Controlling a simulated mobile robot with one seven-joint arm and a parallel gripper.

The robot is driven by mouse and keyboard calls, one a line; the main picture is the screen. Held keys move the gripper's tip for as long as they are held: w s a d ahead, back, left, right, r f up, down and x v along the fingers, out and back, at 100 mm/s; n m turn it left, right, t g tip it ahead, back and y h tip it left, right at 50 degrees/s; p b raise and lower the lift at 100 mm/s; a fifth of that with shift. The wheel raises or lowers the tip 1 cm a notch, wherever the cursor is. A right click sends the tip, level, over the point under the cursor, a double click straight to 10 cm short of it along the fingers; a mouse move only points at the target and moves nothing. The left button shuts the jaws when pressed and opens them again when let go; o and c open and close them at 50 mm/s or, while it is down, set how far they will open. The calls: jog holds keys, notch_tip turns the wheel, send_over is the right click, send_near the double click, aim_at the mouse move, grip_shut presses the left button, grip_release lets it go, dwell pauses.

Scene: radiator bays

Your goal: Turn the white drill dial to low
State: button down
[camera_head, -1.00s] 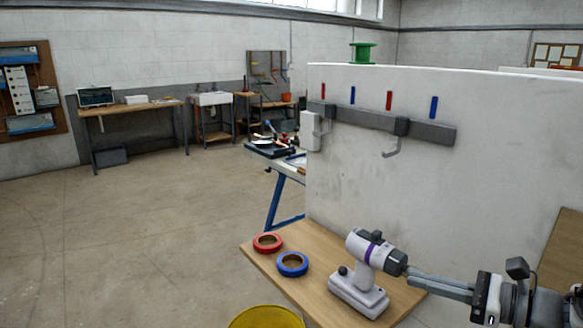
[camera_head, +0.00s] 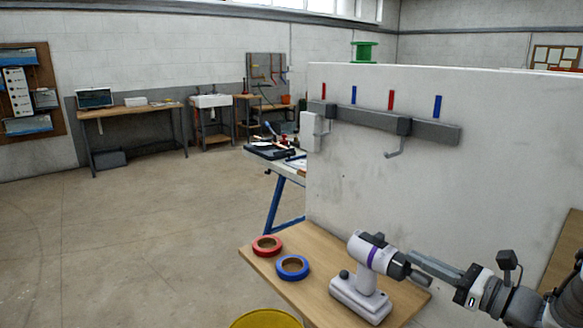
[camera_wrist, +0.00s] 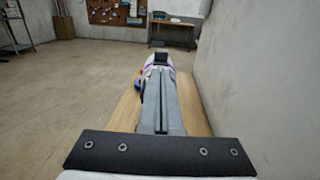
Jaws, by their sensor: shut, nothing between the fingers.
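The white drill (camera_head: 361,276) stands upright on its base on the wooden bench top. It has a purple band and a dark chuck end facing right, towards my arm. A small dark knob (camera_head: 344,274) shows low on its left side; I cannot tell its setting. My gripper (camera_head: 418,262) is shut and empty, its fingertips close to the chuck end; I cannot tell whether they touch. In the wrist view the shut fingers (camera_wrist: 161,95) point at the drill (camera_wrist: 160,61) and hide most of it.
A red tape roll (camera_head: 267,246) and a blue tape roll (camera_head: 292,267) lie left of the drill. A white partition (camera_head: 460,180) with a hook rail (camera_head: 360,121) rises behind the bench. A yellow bucket (camera_head: 265,318) stands in front. The floor at left is clear.

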jog(key=shift+w+a, duration=0.2)
jog(key=shift+f, duration=0.4)
dwell(0.7)
jog(key=shift+d+f+p, duration=0.1)
jog(key=shift+f+p, duration=0.05)
jog(key=shift+p, duration=0.85)
jog(key=shift+w+r+p, duration=0.1)
jog(key=shift+r+p, duration=0.35)
jog(key=shift+p, duration=0.1)
jog(key=p+v, duration=0.1)
jog(key=v, duration=0.5)
jog(key=shift+r, duration=0.15)
